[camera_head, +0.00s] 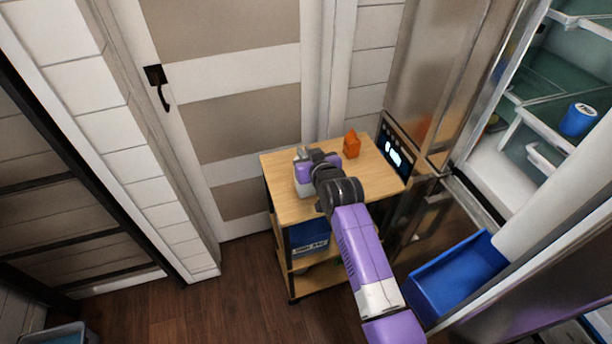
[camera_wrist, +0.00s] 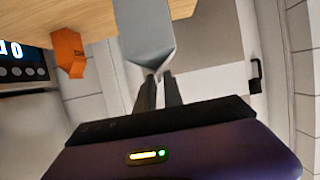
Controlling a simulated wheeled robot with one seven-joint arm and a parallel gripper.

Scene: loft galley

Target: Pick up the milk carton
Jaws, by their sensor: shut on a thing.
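The milk carton, a pale grey-white box with a pinched top, shows in the wrist view (camera_wrist: 147,32) at the tips of my fingers. My gripper (camera_wrist: 158,80) is shut on its narrow end. In the head view the carton (camera_head: 305,189) is at the left part of the wooden cart top (camera_head: 283,165), partly hidden by my purple gripper. I cannot tell whether its base touches the cart top.
An orange carton (camera_head: 351,146) stands farther back on the cart, also seen in the wrist view (camera_wrist: 68,50). A black panel with a lit display (camera_head: 394,150) is at the cart's right. An open fridge (camera_head: 545,130) and blue bin (camera_head: 455,280) are farther right.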

